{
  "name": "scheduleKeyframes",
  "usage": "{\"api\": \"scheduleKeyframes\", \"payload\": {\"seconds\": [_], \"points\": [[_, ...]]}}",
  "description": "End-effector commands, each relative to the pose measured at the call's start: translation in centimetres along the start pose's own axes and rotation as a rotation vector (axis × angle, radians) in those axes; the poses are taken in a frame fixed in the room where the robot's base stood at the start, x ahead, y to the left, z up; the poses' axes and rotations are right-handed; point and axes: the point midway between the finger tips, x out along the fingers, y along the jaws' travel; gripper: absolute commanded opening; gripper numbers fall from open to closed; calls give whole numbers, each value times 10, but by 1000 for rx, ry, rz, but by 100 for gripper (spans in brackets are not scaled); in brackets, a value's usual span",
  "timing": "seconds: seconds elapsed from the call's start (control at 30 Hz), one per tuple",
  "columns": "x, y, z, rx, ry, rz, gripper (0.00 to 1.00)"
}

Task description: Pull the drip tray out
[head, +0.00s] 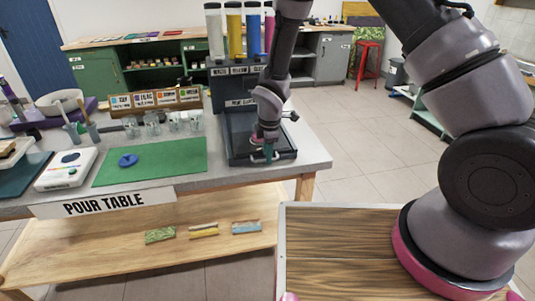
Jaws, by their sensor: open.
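The drip tray (240,150) is a dark, shallow tray at the foot of the dispenser (238,84), near the right end of the grey pour table. The dispenser is a dark stand with tall tubes of clear, yellow, blue and pink above it. My gripper (268,154) is open and points down at the front of the tray. It covers part of the tray's front edge. Whether its fingers touch the tray, or stand around a handle, I cannot tell. The tray's rear part is partly hidden by my arm.
A green mat (152,162) with a blue piece, a white scale (67,168) and several clear cups (153,124) stand to the left on the table. The floor (365,140) right of the table is clear. Several small packets lie on the lower shelf (110,246).

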Motion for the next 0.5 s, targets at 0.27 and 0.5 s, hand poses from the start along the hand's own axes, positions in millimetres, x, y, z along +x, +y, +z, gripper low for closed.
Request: {"api": "scheduleKeyframes", "payload": {"seconds": [0.27,0.5], "points": [[-50,1,0,2,2,5,42],[-91,1,0,2,2,4,42]]}}
